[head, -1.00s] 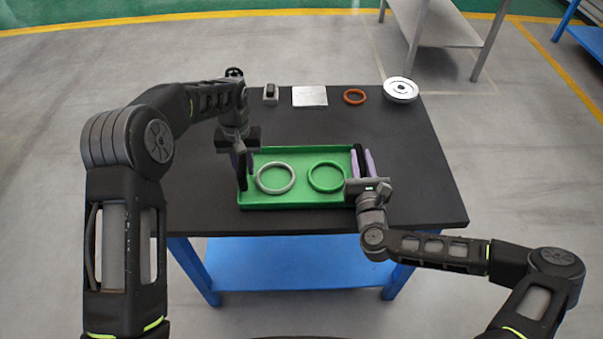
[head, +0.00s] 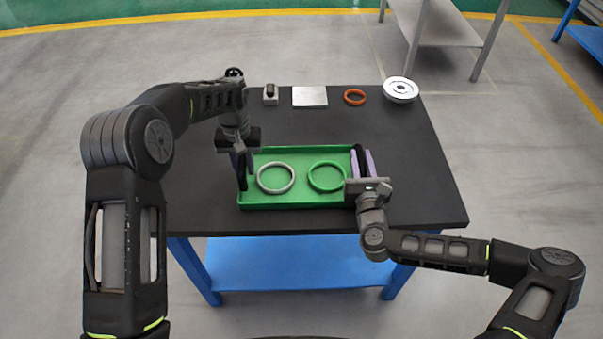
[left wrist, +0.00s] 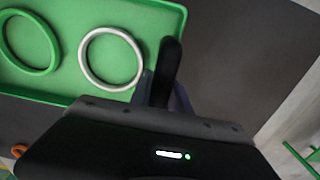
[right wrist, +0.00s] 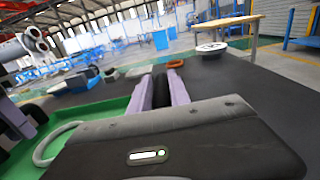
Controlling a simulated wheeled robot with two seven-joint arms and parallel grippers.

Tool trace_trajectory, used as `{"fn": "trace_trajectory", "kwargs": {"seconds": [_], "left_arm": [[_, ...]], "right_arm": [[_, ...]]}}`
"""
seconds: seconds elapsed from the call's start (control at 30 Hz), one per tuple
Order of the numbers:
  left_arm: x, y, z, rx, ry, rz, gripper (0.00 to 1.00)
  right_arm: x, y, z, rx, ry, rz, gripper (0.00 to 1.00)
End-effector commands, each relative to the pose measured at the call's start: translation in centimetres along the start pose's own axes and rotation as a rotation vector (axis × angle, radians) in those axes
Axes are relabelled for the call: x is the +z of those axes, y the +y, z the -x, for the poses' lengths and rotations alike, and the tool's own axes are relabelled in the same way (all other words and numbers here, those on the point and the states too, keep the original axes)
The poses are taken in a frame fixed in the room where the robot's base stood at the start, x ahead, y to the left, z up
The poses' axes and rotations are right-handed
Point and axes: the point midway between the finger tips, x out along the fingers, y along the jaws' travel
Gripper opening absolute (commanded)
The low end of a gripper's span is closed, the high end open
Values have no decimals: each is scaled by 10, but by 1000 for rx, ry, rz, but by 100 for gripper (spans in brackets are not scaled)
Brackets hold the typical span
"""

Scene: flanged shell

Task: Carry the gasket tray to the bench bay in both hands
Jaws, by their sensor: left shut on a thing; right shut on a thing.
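The green gasket tray (head: 300,200) lies on the black table top, with a light grey ring (head: 275,191) and a green ring (head: 343,178) in it. My left gripper (head: 242,170) is shut on the tray's left wall. My right gripper (head: 362,164) is shut on the tray's right wall. In the left wrist view the tray (left wrist: 168,12) and both rings show beside the fingers. In the right wrist view the tray (right wrist: 100,118) shows left of the purple fingers (right wrist: 160,92); the grip itself is partly hidden there.
Along the table's (head: 420,190) back edge are a small grey device (head: 270,95), a silver plate (head: 310,96), an orange ring (head: 354,97) and a round metal flange (head: 400,89). A grey bench (head: 440,30) stands behind at right.

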Motion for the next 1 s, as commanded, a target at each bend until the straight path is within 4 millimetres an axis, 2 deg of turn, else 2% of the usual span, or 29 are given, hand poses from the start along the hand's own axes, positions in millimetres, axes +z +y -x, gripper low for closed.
{"fn": "trace_trajectory", "kwargs": {"seconds": [0.27,0.73,1.0], "left_arm": [[-1,0,7,0,4,1,0],[-1,0,47,0,4,1,0],[-1,0,52,0,4,1,0]], "right_arm": [[7,0,0,-1,-4,1,0],[46,0,0,-1,-4,1,0],[52,0,0,-1,-4,1,0]]}}
